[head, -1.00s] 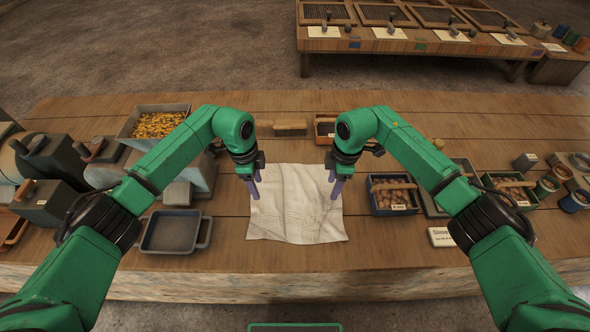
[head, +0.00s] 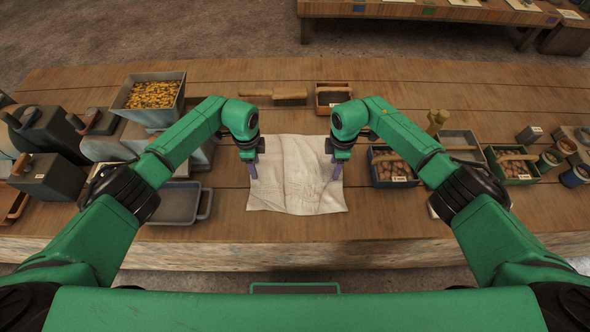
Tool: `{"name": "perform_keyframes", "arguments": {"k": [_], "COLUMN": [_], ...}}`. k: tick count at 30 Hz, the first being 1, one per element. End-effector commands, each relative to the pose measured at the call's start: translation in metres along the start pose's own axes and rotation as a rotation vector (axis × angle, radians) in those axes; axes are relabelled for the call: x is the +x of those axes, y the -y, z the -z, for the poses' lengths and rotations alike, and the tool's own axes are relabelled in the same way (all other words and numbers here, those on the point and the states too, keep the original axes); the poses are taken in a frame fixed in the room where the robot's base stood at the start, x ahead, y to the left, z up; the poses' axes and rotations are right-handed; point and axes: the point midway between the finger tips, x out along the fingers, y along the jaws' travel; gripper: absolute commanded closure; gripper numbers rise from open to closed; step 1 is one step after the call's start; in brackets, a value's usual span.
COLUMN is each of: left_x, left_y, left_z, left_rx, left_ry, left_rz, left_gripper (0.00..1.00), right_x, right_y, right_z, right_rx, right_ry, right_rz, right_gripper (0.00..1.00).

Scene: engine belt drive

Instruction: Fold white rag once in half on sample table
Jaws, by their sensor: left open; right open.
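The white rag (head: 297,180) lies spread out and slightly wrinkled on the wooden sample table (head: 300,228), in the middle near the front edge. My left gripper (head: 253,172) is open, pointing down at the rag's left edge. My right gripper (head: 334,165) is open, pointing down at the rag's right edge. I cannot tell whether the fingertips touch the cloth. Parts of the rag's side edges are hidden behind the grippers.
A grey tray (head: 177,203) stands left of the rag, below a hopper of yellow grains (head: 152,95). A brush (head: 273,94) and a small dark box (head: 331,97) lie behind the rag. A crate of brown lumps (head: 392,167) stands to the right. Table in front is clear.

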Motion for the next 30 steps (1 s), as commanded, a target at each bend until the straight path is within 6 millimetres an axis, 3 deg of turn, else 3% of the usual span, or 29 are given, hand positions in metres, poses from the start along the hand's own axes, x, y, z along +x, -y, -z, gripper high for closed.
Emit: {"name": "perform_keyframes", "arguments": {"k": [4,13,30], "left_x": [0.0060,0.0058,0.0033], "left_y": [0.0002,0.0000,0.0001], "left_z": [-0.0001,-0.0002,-0.0002], "left_rx": [0.000,-0.001,-0.001], "left_ry": [0.000,0.000,0.000], "left_rz": [0.000,0.000,0.000], "left_gripper": [0.44,1.00,1.00], "right_x": [0.0060,0.0067,0.0049], "right_y": [-0.0002,0.0006,0.0010], "right_z": [-0.0002,-0.0005,-0.0010], "right_rx": [0.000,0.000,0.000], "right_ry": [0.000,0.002,0.003], "right_rz": [0.000,0.001,0.003], "right_gripper": [0.44,1.00,1.00]}}
